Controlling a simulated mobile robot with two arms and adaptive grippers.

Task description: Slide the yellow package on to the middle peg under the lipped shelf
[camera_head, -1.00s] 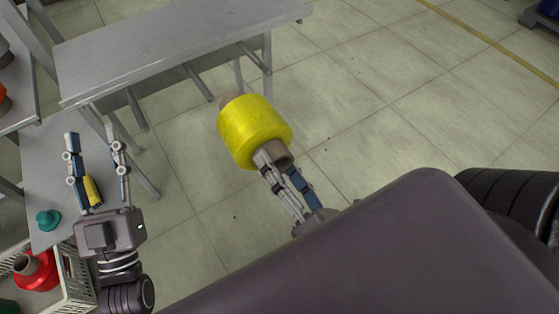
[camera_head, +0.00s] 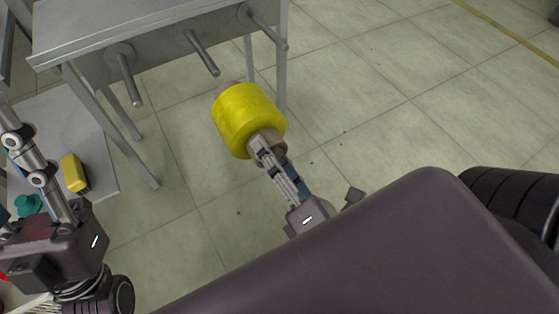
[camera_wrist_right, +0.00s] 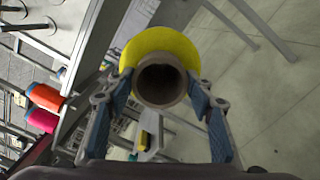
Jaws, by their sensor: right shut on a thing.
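The yellow package (camera_head: 240,115) is a thick yellow winding on a brown tube. My right gripper (camera_head: 264,148) is shut on the near end of that tube (camera_wrist_right: 160,83), with a finger on each side in the wrist view. The package is in the air over the floor, tilted, below and apart from the pegs. The middle peg (camera_head: 200,54) sticks out under the grey lipped shelf (camera_head: 90,25), between a left peg (camera_head: 128,80) and a right peg (camera_head: 264,28). All three look bare. My left gripper (camera_head: 12,165) is empty, fingers apart, partly cut off by the frame.
A low grey table (camera_head: 100,130) at the left holds a small yellow-and-black object (camera_head: 74,173) and a teal piece (camera_head: 28,204). Shelf legs (camera_head: 115,125) stand near the package. Red (camera_wrist_right: 45,97) and pink (camera_wrist_right: 41,120) spools show in the wrist view. Floor at right is clear.

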